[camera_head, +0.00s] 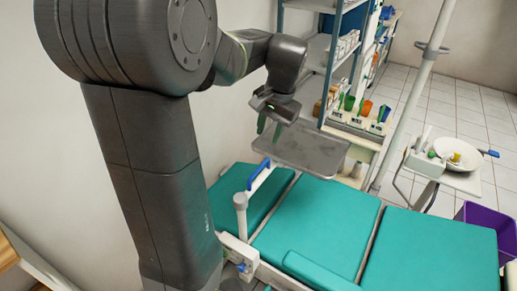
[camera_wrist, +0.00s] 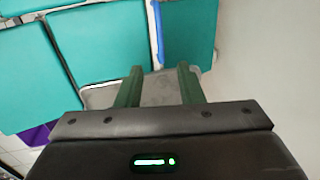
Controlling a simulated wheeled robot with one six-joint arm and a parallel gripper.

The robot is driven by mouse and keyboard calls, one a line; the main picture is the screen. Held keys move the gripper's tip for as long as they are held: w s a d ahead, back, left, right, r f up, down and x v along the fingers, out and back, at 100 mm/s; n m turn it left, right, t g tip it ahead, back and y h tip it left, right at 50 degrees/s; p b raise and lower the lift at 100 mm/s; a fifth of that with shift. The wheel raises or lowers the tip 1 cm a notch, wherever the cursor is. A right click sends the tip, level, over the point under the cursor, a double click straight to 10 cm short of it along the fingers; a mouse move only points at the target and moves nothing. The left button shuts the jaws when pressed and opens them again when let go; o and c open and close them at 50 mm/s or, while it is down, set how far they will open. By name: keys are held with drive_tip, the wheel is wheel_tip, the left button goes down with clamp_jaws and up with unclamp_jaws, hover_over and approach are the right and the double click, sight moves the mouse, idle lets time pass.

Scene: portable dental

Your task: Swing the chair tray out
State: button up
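The grey flat tray (camera_head: 302,150) lies over the upper end of the teal dental chair (camera_head: 315,222). A blue bar (camera_head: 260,177) shows near its left side, close to a white post (camera_head: 241,215). My gripper (camera_head: 270,128) is above the tray's upper left part, fingers pointing down. In the wrist view, the two dark green fingers of my gripper (camera_wrist: 160,82) are apart, with the grey tray (camera_wrist: 158,90) showing between and beyond them. The blue bar (camera_wrist: 158,32) is farther out between teal cushions. I cannot tell whether the fingertips touch the tray.
A shelf rack (camera_head: 325,50) and a cabinet with coloured cups (camera_head: 360,115) stand behind the tray. A slanted pole (camera_head: 410,95) and a white basin (camera_head: 457,152) are to the right. A purple bin (camera_head: 478,217) stands at the far right. Tiled floor is open at upper right.

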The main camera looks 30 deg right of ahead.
sight(259, 168)
drive_tip(key=f, duration=0.4)
drive_tip(key=w+a+f, duration=0.1)
drive_tip(key=f, duration=0.4)
drive_tip(key=w+f, duration=0.1)
drive_tip(key=f, duration=0.3)
drive_tip(key=shift+w+a+f+p, duration=0.15)
drive_tip(key=shift+f+p, duration=0.1)
drive_tip(key=shift+p, duration=0.1)
clamp_jaws()
